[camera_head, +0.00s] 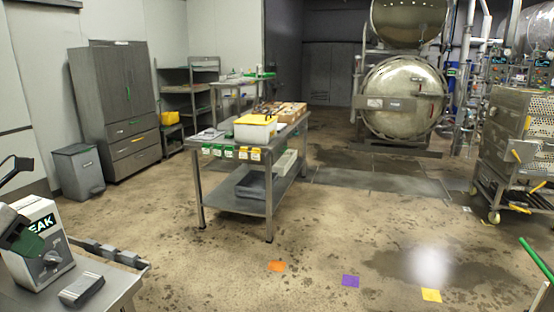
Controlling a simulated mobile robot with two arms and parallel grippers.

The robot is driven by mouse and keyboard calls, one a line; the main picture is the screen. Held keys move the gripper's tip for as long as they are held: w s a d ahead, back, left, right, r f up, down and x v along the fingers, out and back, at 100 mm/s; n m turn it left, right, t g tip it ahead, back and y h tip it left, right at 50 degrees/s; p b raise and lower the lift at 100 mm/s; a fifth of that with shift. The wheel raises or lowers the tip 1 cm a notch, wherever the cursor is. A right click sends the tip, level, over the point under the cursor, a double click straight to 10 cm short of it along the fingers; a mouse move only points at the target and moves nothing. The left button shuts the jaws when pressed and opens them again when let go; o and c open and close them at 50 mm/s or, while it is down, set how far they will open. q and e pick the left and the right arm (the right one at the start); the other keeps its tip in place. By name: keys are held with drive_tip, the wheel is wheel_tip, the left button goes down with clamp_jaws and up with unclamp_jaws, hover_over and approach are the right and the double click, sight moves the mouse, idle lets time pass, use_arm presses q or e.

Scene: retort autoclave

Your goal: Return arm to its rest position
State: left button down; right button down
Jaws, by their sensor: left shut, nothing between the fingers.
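My left arm comes in at the left edge, with a grey link and a black cable loop. Its dark gripper (36,243) is shut and empty. It is in front of the white tester box (50,232) and covers the left part of its "EAK" label. I cannot tell whether it touches the box. The box stands on a grey bench (112,290) at the lower left. My right gripper is not in view.
A dark block (82,289) and a row of dark pieces (110,252) lie on the bench. Beyond are a steel work table (236,203), a grey cabinet (118,105), a round autoclave (403,97) and a rack trolley (515,140). The floor between is open.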

use_arm(q)
drive_tip(key=w+d+f+n+t+h, duration=0.2)
drive_tip(key=d+f+n+t+h, duration=0.3)
drive_tip(key=d+f+n+t, duration=0.5)
drive_tip(key=s+f+n+y, duration=0.5)
drive_tip(key=f+n+y, duration=0.4)
drive_tip(key=f+n, duration=0.55)
drive_tip(key=s+d+f+n+g, duration=0.4)
drive_tip(key=s+d+n+g, duration=0.2)
drive_tip(key=s, duration=0.3)
drive_tip(key=s+d+f+n+g, duration=0.5)
drive_tip(key=s+d+n, duration=0.15)
drive_tip(key=s, duration=0.35)
wheel_tip(320, 180, down, 28)
drive_tip(key=s+g, duration=0.1)
drive_tip(key=g, duration=0.1)
drive_tip(key=s+a+f, duration=0.3)
drive_tip(key=s+f, duration=1.1)
drive_tip(key=s, duration=0.2)
drive_tip(key=shift+g, duration=0.4)
